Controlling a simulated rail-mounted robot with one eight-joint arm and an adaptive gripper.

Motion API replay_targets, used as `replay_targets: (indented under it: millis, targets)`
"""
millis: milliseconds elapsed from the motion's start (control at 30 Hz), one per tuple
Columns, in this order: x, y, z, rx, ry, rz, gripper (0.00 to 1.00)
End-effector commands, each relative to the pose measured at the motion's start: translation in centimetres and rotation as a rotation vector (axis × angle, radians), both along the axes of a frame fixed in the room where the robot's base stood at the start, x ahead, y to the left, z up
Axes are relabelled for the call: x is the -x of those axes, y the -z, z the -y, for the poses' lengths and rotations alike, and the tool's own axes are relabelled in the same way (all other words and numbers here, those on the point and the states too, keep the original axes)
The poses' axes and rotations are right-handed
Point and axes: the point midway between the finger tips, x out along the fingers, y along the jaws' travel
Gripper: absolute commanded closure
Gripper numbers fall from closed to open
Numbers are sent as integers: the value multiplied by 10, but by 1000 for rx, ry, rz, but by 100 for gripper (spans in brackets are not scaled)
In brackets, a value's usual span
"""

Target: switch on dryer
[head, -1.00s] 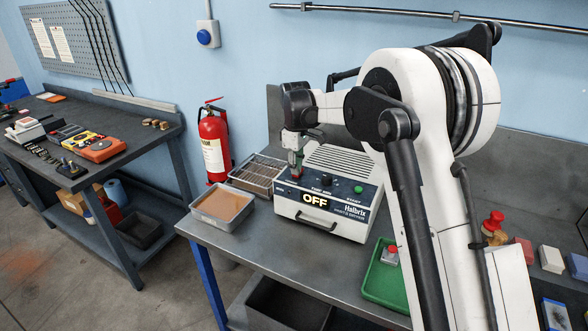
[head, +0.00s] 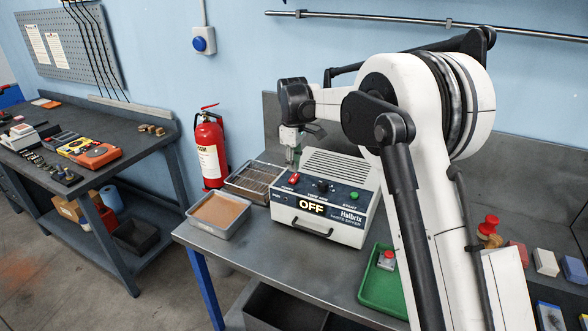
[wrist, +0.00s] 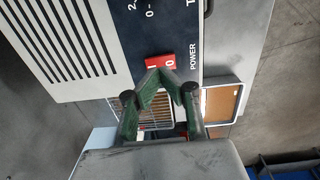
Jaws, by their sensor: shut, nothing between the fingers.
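The dryer (head: 318,212) is a white box with a dark front panel on the bench, and its display reads OFF. Its red power switch (head: 294,178) is at the left of the panel. In the wrist view the red switch (wrist: 160,63), marked I and 0 beside the word POWER, lies just beyond my fingertips. My gripper (head: 291,160) is at the dryer's left rear side, slightly above and behind the switch in the head view. In the wrist view my gripper's (wrist: 160,80) green-padded fingers are shut and empty. I cannot tell whether they touch the switch.
A tray of brown material (head: 218,213) and a wire rack (head: 254,181) sit left of the dryer. A green tray (head: 376,290) with a red-button box (head: 387,260) is at the front right. A fire extinguisher (head: 208,150) hangs behind.

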Motion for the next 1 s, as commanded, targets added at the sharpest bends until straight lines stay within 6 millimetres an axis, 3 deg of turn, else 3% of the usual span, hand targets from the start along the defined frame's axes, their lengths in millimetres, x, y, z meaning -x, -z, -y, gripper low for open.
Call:
replay_targets:
  millis: [33, 500, 700, 1000]
  targets:
    - [1, -14, 0, 0, 0, 0, 100]
    - [12, -98, -5, 0, 1, 0, 100]
    - [14, -113, -6, 0, 1, 0, 100]
    - [14, -115, -6, 0, 1, 0, 100]
